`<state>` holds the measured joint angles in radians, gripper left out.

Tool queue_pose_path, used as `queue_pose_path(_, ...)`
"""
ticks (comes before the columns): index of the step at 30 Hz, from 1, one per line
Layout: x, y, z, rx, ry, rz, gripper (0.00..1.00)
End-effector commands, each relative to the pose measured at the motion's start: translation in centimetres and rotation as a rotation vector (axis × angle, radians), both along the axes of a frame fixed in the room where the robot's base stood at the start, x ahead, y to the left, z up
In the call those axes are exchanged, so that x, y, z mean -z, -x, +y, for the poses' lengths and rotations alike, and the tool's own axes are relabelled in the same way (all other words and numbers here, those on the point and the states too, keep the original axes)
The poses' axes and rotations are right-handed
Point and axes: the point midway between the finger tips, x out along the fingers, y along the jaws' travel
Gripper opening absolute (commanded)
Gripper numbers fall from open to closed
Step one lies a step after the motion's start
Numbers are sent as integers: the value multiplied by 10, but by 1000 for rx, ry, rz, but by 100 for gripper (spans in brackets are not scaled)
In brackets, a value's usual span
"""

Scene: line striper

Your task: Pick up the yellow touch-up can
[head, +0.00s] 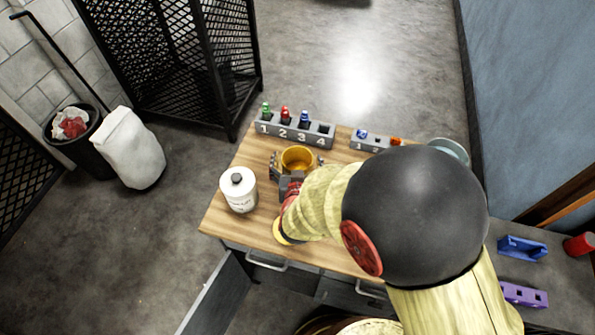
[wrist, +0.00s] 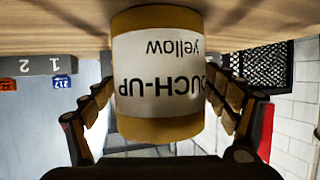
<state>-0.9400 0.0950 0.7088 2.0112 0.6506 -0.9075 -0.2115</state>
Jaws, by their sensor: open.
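The yellow touch-up can (head: 297,160) stands on the wooden table, near the numbered grey holder. In the wrist view the can (wrist: 158,75) fills the middle, upside down in the picture, with a white label reading "TOUCH-UP yellow". My gripper (head: 290,170) is at the can. In the wrist view my gripper (wrist: 160,105) is open, with one finger on each side of the can. A narrow gap shows on the left; on the right the finger is close to the can, and I cannot tell whether it touches.
A white bottle (head: 238,190) stands left of the can. A grey holder (head: 296,130) marked 1 to 4 with coloured items stands behind it. A smaller holder (head: 369,141) is to its right. My arm hides much of the table's right part.

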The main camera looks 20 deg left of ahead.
Motion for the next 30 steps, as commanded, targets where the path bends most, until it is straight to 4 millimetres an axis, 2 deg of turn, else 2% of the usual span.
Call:
queue_pose_path(1,8,-7,2,2,0,1,86)
queue_pose_path(5,12,-20,8,1,0,0,86)
queue_pose_path(12,11,-22,9,0,0,0,86)
queue_pose_path(30,11,-22,9,0,0,1,52)
